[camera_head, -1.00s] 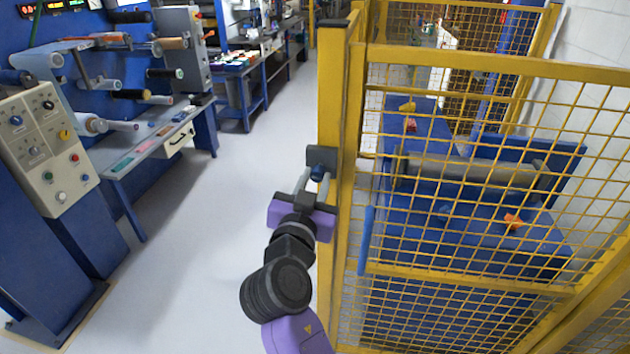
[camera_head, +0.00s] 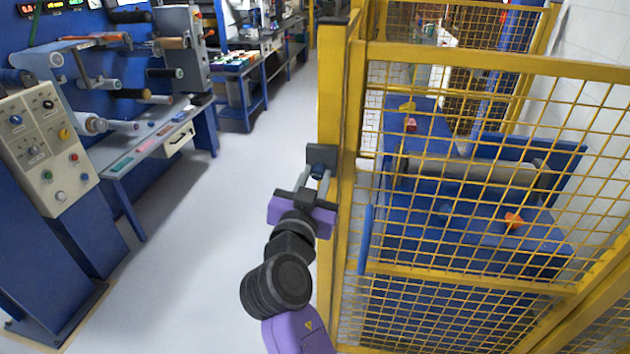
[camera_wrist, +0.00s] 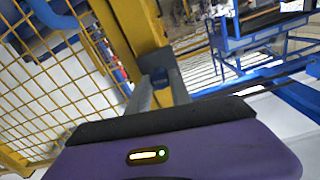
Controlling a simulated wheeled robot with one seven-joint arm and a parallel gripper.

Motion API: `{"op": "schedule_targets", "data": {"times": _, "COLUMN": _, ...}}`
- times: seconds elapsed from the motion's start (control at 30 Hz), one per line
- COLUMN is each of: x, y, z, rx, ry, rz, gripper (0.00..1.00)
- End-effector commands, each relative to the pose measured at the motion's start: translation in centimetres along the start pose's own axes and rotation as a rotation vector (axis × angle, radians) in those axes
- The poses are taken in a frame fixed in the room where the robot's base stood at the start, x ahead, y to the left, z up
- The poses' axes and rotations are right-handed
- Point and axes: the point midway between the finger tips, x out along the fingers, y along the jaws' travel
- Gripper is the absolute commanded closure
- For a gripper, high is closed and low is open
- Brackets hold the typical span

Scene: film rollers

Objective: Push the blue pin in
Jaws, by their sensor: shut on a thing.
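The blue pin (camera_head: 318,169) sits at a dark grey latch block (camera_head: 323,155) on the yellow fence post (camera_head: 335,100). How far the pin sits in the block is hidden.
A yellow mesh fence (camera_head: 460,200) fills the right side, with a blue machine and grey roller (camera_head: 475,170) behind it. A beige control panel (camera_head: 42,150) and a blue workbench (camera_head: 150,140) stand at the left. The grey floor between is clear.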

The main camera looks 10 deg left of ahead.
Motion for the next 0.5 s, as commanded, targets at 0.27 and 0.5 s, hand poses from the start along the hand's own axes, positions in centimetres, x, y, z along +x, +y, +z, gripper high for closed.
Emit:
{"op": "schedule_targets", "data": {"times": 0.27, "x": 1.4, "y": 0.0, "z": 0.2, "rx": 0.002, "ry": 0.001, "rz": 0.0, "gripper": 1.0}}
{"op": "schedule_targets", "data": {"times": 0.5, "x": 1.4, "y": 0.0, "z": 0.0, "rx": 0.0, "ry": 0.0, "rz": 0.0, "gripper": 1.0}}
